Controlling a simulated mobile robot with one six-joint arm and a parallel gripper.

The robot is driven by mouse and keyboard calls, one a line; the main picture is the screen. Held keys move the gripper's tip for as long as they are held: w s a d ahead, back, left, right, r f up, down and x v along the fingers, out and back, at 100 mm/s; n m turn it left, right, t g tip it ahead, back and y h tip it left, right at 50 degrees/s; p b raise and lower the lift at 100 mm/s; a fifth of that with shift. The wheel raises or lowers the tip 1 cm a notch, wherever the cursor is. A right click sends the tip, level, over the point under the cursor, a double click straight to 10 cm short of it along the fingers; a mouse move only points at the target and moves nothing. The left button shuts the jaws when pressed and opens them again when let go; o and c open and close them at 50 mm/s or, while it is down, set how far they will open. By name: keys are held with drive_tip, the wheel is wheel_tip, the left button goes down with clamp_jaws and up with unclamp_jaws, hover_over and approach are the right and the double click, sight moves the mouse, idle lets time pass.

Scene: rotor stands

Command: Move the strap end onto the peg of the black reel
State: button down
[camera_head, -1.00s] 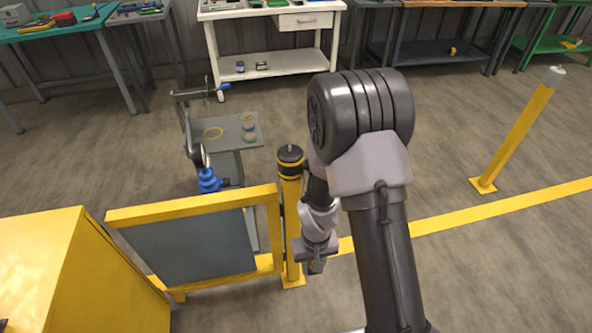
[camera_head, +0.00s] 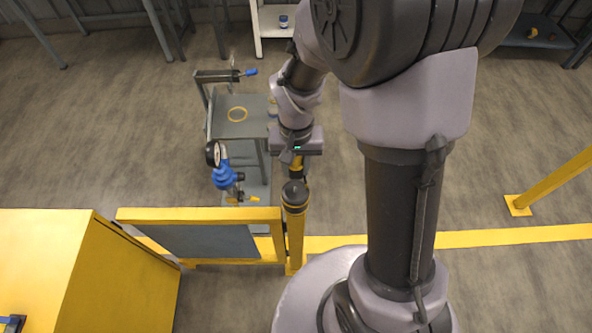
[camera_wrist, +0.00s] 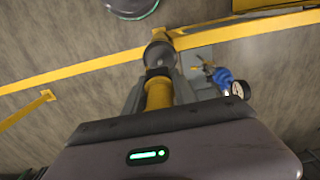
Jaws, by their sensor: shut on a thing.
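My gripper (camera_head: 297,158) is shut on a yellow piece (camera_wrist: 159,94) with a dark band. I cannot tell for sure that this is the strap end. Below the gripper in the head view stands a yellow post with a dark, round-topped head (camera_head: 294,191), perhaps the black reel. A dark grey head also shows just past the fingertips in the wrist view (camera_wrist: 160,51). I cannot tell whether the held piece touches it. No peg and no stretched strap can be made out.
A blue device with a gauge (camera_head: 224,176) is left of my gripper. A yellow-framed gate panel (camera_head: 200,215) and a yellow cabinet (camera_head: 90,270) are at the left.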

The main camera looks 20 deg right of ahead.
sight(296, 187)
drive_tip(key=shift+s+a+f+b, duration=0.25)
drive_tip(key=shift+s+f+b, duration=0.05)
drive_tip(key=shift+f+b, duration=0.35)
wheel_tip(296, 187, down, 6)
drive_tip(key=b, duration=0.5)
drive_tip(key=shift+w, duration=0.1)
drive_tip(key=shift+d+f+b, duration=0.1)
drive_tip(key=shift+f+b, duration=0.3)
drive_tip(key=shift+f, duration=0.05)
drive_tip(key=c, duration=0.9)
unclamp_jaws()
drive_tip(key=shift+c, duration=0.2)
